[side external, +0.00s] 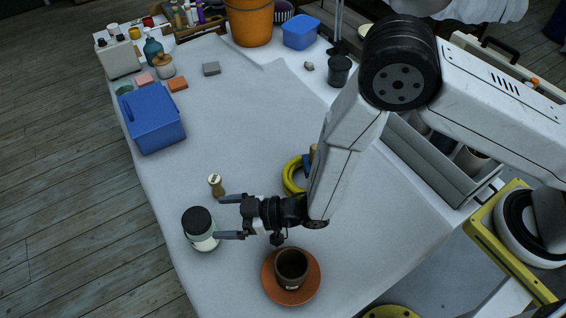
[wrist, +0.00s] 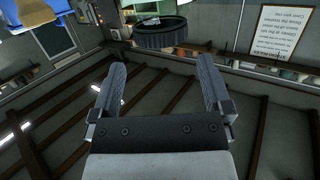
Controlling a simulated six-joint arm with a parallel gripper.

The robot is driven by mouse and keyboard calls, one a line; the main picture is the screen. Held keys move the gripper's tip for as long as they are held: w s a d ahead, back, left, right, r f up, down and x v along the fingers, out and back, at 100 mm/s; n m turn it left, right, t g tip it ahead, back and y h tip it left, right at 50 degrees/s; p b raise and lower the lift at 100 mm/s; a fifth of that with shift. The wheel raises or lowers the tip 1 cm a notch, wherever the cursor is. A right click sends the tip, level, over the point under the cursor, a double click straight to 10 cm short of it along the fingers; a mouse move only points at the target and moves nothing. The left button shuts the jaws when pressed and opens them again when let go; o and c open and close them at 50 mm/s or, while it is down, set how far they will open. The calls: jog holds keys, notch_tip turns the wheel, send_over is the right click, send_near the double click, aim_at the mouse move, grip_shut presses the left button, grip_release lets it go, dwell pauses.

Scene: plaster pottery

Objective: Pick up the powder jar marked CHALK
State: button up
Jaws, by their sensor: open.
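A jar with a black lid and a pale body (side external: 206,244) stands upright near the left edge of the cloth in the side view. Its label is too small to read as CHALK. My gripper (side external: 218,217) is open and level, fingers pointing left toward the jar. The fingertips are right beside the jar, one finger in front of its near side; contact cannot be told. In the wrist view the black ridged lid (wrist: 161,40) shows beyond and between the open fingers (wrist: 162,65). Nothing is held.
A small pale bottle (side external: 216,184) stands just behind my fingers. A brown mug (side external: 291,262) sits on an orange saucer (side external: 270,284) at the front. A yellow coil (side external: 291,182) lies behind my wrist. A blue box (side external: 152,118) stands farther back; the cloth between is clear.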

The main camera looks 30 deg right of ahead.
aim_at(202, 219)
jog(key=shift+x, duration=0.9)
jog(key=shift+a, duration=0.1)
jog(key=shift+x, duration=2.55)
grip_shut()
